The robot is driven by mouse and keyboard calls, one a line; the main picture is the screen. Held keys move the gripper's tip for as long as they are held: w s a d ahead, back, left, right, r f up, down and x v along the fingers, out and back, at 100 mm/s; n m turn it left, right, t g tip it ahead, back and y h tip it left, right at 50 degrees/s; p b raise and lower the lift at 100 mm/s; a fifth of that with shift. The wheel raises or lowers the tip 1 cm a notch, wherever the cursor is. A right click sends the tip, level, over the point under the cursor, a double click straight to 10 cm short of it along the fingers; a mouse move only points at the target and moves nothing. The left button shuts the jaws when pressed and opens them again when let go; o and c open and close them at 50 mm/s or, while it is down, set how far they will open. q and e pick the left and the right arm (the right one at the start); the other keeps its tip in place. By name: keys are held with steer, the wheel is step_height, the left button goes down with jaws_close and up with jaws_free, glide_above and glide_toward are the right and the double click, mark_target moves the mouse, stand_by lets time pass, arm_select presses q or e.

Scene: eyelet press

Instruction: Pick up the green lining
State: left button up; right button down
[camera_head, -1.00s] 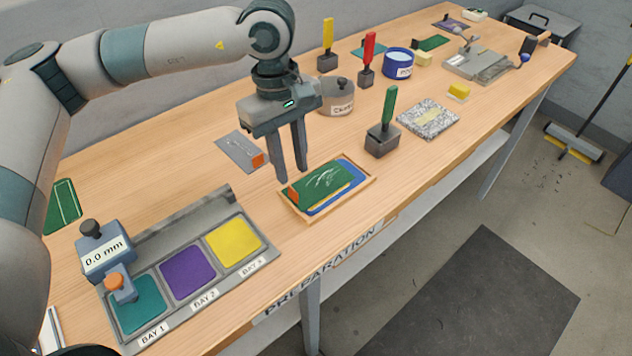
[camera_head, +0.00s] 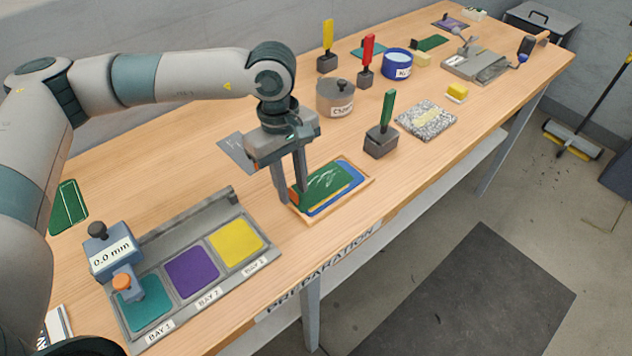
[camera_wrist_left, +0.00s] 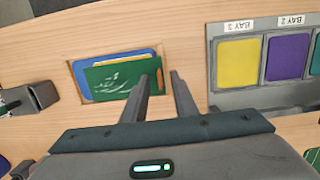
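The green lining (camera_head: 325,182) has white marks and lies in a shallow wooden tray (camera_head: 361,189), partly over a blue sheet (camera_head: 340,201). An orange tab stands at its left end, mostly hidden behind a finger in the head view. In the left wrist view, the green lining (camera_wrist_left: 112,80) and the orange tab (camera_wrist_left: 163,78) show clearly. My left gripper (camera_head: 290,200) points down at the tray's left end. Its fingers are apart, and in the left wrist view (camera_wrist_left: 167,73) the tab shows between them. Contact with the tab is not visible. My right gripper is out of view.
A bay rack (camera_head: 272,257) with teal, purple and yellow pads stands front left, with a gauge block (camera_head: 112,253) on it. Bare wood lies left of the tray.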

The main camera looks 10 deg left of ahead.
arm_select(q)
steer(key=shift+f, duration=0.1)
stand_by(0.4)
jaws_close()
